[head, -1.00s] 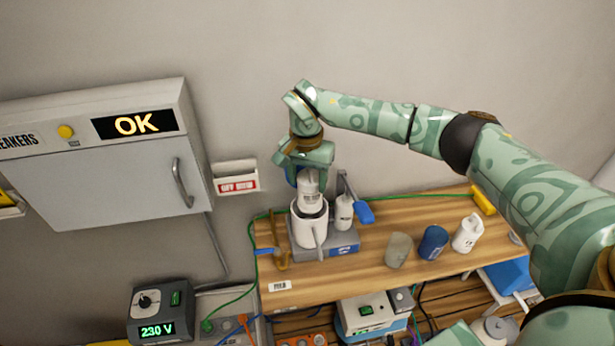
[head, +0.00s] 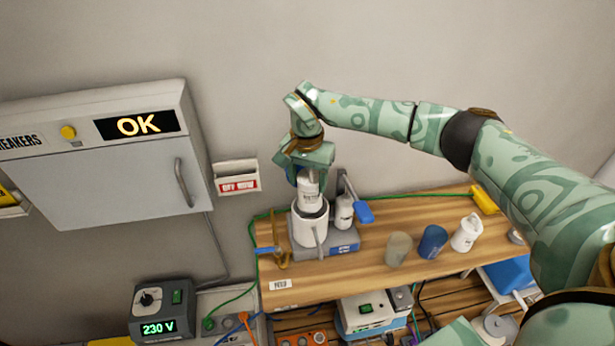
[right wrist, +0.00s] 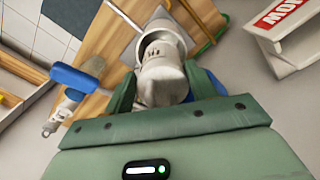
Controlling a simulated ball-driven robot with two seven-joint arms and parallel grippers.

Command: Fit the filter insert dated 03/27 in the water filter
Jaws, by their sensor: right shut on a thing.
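My right gripper (head: 309,172) is shut on a white cylindrical filter insert (head: 309,191) and holds it upright over the water filter's white housing (head: 311,231). The insert's lower end is at or inside the housing's mouth; how deep it sits I cannot tell. Dark marks show on its side, but the date is too small to read. In the right wrist view the insert (right wrist: 162,78) lies between the fingers, in line with the housing (right wrist: 165,20). A smaller white cylinder (head: 344,212) stands beside the housing on the grey base (head: 342,244).
A blue-handled lever (head: 364,212) is right of the housing, and a brown bracket with a blue handle (head: 267,250) is left.

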